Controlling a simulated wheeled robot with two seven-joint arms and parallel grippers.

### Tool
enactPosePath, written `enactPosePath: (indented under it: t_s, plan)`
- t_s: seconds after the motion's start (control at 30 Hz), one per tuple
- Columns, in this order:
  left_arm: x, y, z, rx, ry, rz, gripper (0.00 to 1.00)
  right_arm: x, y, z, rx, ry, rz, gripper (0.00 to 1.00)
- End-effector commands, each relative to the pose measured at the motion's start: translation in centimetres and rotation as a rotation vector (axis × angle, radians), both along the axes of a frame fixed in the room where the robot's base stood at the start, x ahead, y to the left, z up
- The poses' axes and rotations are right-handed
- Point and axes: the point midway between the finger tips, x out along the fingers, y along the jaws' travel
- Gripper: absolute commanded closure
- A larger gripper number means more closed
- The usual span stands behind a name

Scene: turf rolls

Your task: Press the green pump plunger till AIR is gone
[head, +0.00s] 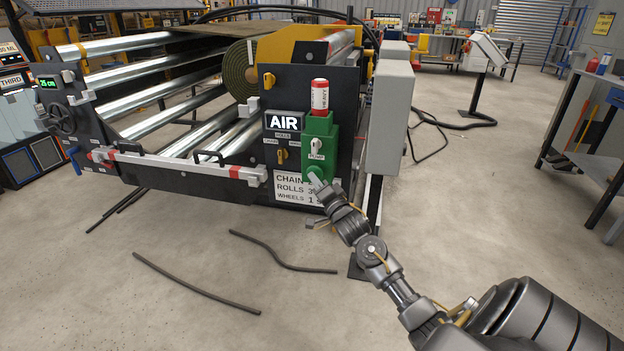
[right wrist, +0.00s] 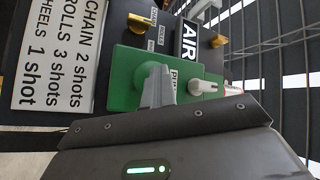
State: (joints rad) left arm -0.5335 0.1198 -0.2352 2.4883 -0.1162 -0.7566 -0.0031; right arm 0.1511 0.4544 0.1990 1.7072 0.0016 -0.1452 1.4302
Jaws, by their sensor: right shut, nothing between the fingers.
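The green pump (head: 319,130) is fixed to the front of the machine's dark end plate. Its round green plunger (head: 316,170) sits low on it and also shows in the right wrist view (right wrist: 145,73). The AIR sign (head: 284,121) beside the pump shows bright white letters, and it also shows in the right wrist view (right wrist: 188,38). My right gripper (head: 317,182) is shut and empty, its fingertips in front of the plunger. They overlap the plunger in both views, and I cannot tell whether they touch. My left gripper is out of view.
A red-and-white canister (head: 319,96) stands on the pump. A white selector lever (head: 316,147) is just above the plunger. A CHAIN, ROLLS, WHEELS shot placard (head: 290,187) is below left. Dark strips (head: 195,283) lie on the floor.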

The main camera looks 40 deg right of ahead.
Motion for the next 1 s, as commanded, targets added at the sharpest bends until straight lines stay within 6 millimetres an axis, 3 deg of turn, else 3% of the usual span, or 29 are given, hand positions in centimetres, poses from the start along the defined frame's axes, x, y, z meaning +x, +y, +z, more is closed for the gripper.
enactPosePath:
  t_s: [0.37, 1.0]
  plan:
    - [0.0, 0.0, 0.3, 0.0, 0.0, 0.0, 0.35, -0.2, -0.1, 0.3, 0.001, -0.003, -0.005, 1.0]
    - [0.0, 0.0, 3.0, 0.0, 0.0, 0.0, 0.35, -2.0, 2.6, 0.1, 0.001, -0.001, -0.003, 1.0]
